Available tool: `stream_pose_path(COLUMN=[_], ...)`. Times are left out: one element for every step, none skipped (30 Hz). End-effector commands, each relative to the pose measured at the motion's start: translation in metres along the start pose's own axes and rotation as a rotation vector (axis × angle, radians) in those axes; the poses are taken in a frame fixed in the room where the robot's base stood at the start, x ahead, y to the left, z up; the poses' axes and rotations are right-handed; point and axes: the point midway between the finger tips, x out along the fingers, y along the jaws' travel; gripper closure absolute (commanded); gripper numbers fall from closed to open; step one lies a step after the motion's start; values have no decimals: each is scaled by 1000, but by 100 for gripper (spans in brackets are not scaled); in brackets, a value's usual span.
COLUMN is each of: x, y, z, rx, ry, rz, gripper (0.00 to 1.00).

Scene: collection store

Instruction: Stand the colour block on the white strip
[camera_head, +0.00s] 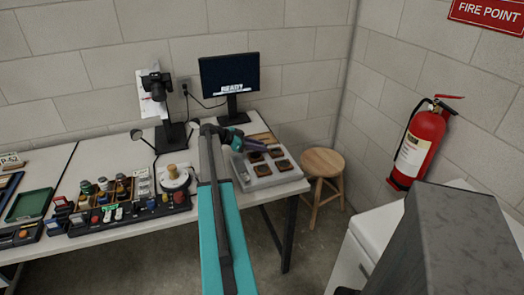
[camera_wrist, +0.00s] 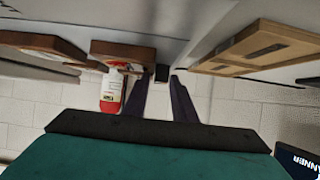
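My gripper (camera_head: 264,147) is low over the grey tray (camera_head: 262,183) at the right end of the table, among the brown pieces on it. In the wrist view its two dark purple fingers (camera_wrist: 160,78) stand apart, and the gripper looks open. A small dark block (camera_wrist: 162,72) shows at or just beyond the fingertips; I cannot tell whether it is the colour block or whether the fingers touch it. I cannot make out a white strip for certain in either view.
Several brown square pieces (camera_head: 282,165) sit on the tray. A wooden piece (camera_wrist: 258,48) lies close by. A monitor (camera_head: 230,76) and a camera on a stand (camera_head: 156,85) are behind. Crowded racks (camera_head: 120,205) fill the left. A stool (camera_head: 322,163) and extinguisher (camera_head: 418,146) are right.

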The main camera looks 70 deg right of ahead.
Motion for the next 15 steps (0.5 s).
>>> stream_pose_path(x=[0,0,0,0,0,0,0,0,0,0,-1,-1,-1,-1,-1], y=[0,0,0,0,0,0,0,0,0,0,0,0,0,0,0], z=[0,0,0,0,0,0,0,0,0,0,0,0,0,0,-1], rx=[0,0,0,0,0,0,0,0,0,0,0,0,0,0,0], ry=[0,0,0,0,0,0,0,0,0,0,0,0,0,0,0], rz=[0,0,0,0,0,0,0,0,-1,-1,-1,-1,-1,-1,-1], gripper=[84,90,96,100,100,100,100,100,100,100,100,100,100,100,100])
